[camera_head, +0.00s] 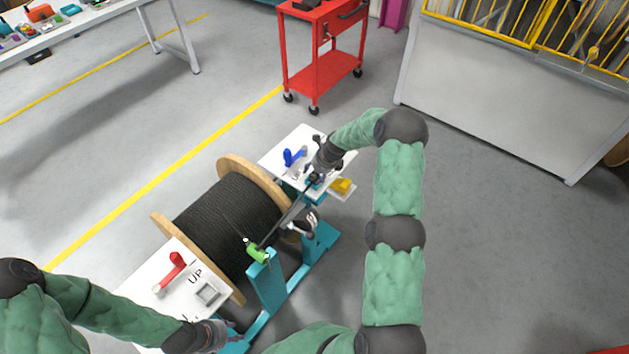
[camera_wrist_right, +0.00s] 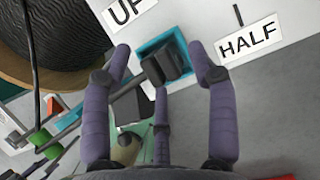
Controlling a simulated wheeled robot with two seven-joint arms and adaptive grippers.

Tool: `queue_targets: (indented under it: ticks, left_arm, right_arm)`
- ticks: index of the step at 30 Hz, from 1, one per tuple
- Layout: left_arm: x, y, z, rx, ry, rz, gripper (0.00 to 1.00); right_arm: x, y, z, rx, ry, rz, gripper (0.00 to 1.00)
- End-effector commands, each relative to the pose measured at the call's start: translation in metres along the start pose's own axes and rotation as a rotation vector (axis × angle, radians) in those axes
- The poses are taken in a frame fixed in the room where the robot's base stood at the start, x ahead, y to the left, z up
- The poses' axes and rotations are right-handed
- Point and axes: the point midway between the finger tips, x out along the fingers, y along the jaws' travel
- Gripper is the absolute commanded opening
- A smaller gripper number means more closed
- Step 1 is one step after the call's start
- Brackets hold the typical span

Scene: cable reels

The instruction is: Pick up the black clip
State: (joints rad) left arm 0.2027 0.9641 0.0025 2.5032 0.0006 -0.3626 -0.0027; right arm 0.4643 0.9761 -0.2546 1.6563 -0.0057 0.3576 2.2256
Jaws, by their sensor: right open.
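The black clip (camera_wrist_right: 165,62) sits in a teal-edged square slot (camera_wrist_right: 150,45) in a white panel with UP and HALF labels. My right gripper (camera_wrist_right: 161,62) is open. In the right wrist view its two outer purple-grey fingers stand on either side of the clip, with a third finger below it. I see no clear contact. In the head view my right gripper (camera_head: 318,173) reaches over the far white panel, and the clip is hard to make out beneath it. My left gripper (camera_head: 212,335) is low at the left near the reel stand; its fingers are too unclear to read.
A wooden cable reel (camera_head: 230,225) with black cable stands in a teal frame (camera_head: 268,285). A red handle (camera_head: 172,270) is on the near white panel; a blue handle (camera_head: 292,157) and yellow piece (camera_head: 341,186) are by the far panel. A red cart (camera_head: 320,75) stands behind.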

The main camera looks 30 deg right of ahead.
Motion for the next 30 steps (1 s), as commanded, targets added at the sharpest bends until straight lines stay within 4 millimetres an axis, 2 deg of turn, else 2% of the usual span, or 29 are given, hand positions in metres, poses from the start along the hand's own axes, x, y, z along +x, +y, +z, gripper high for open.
queue_targets:
  ticks: [8,14,15,25,30]
  left_arm:
    - [0.000,0.000,0.000,0.000,0.000,0.000,0.40]
    - [0.000,0.000,0.000,0.000,0.000,0.000,0.40]
    - [0.000,0.000,0.000,0.000,0.000,0.000,0.40]
    - [0.000,0.000,0.000,0.000,0.000,0.000,0.40]
    - [-0.005,0.002,0.000,0.000,0.000,0.000,0.40]
  right_arm:
    - [0.002,-0.001,0.001,0.000,-0.001,-0.001,0.59]
    - [0.002,-0.001,0.001,0.000,-0.001,-0.002,0.02]
    - [0.002,-0.001,0.001,0.000,-0.001,-0.002,0.00]
    - [-0.001,-0.002,0.002,-0.001,-0.003,-0.005,0.00]
    - [-0.013,-0.003,0.007,0.000,-0.005,-0.008,0.00]
